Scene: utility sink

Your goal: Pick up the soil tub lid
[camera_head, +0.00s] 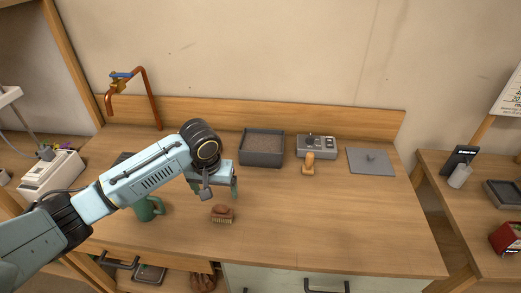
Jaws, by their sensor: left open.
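The soil tub lid looks to be the flat grey square plate with a small knob (371,161), lying on the counter at the right. A dark grey tub (262,161) with brownish contents stands open at the back middle of the counter. My left gripper (220,192) is open and empty, pointing down above the counter near a brush and a green mug, well to the left of the lid. My right gripper is not in the view.
A brown brush (222,213) lies under my left gripper. A green mug (147,209) stands beside it. A grey box with knobs (316,146) and a small wooden-handled object (309,164) sit between tub and lid. A copper tap (146,95) rises at the back left. The front right counter is clear.

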